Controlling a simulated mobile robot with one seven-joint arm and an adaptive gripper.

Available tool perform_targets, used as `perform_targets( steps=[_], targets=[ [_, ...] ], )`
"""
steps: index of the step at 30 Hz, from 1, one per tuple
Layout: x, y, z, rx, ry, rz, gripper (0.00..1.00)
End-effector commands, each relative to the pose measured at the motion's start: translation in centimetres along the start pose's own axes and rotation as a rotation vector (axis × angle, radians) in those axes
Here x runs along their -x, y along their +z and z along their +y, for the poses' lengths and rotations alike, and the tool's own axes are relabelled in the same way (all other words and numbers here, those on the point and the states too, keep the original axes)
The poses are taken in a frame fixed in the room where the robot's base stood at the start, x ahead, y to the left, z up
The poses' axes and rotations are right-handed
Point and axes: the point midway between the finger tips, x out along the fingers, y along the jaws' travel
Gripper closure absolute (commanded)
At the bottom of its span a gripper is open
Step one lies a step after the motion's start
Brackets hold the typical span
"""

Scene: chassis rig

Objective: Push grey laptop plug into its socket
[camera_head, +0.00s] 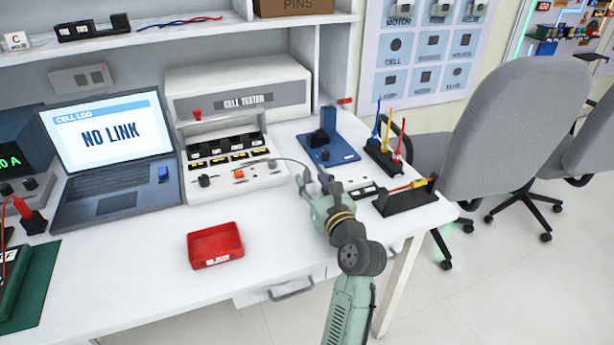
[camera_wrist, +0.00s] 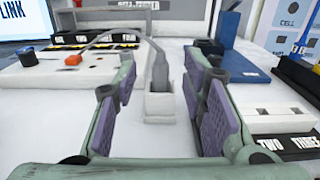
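The grey plug (camera_wrist: 160,72) stands upright in a small white holder (camera_wrist: 160,108), with a thin grey cable arching from its top to the left. My gripper (camera_wrist: 163,95) is open, its purple-padded fingers on either side of the plug and holder with visible gaps. In the head view my gripper (camera_head: 314,184) is low over the table right of the cell tester and mostly hides the plug. The laptop (camera_head: 115,165) is open at the left, its screen reading "NO LINK". I cannot make out the plug's socket.
The white console (camera_head: 232,180) with knobs and an orange button stands left of my gripper. A blue stand (camera_head: 328,148), a coloured screwdriver rack (camera_head: 385,155) and a black cradle (camera_head: 405,198) stand behind and right. A red tray (camera_head: 215,245) sits near the front.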

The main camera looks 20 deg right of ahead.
Motion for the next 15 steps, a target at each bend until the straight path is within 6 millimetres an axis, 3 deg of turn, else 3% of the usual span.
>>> perform_targets(
  steps=[6,13,15],
  targets=[
    [-2.4,0.1,-0.1,0.001,-0.001,0.0,0.62],
    [-2.5,0.0,-0.1,0.001,-0.001,-0.001,0.62],
    [-2.5,0.0,-0.1,0.001,-0.001,-0.001,0.66]
  ],
)
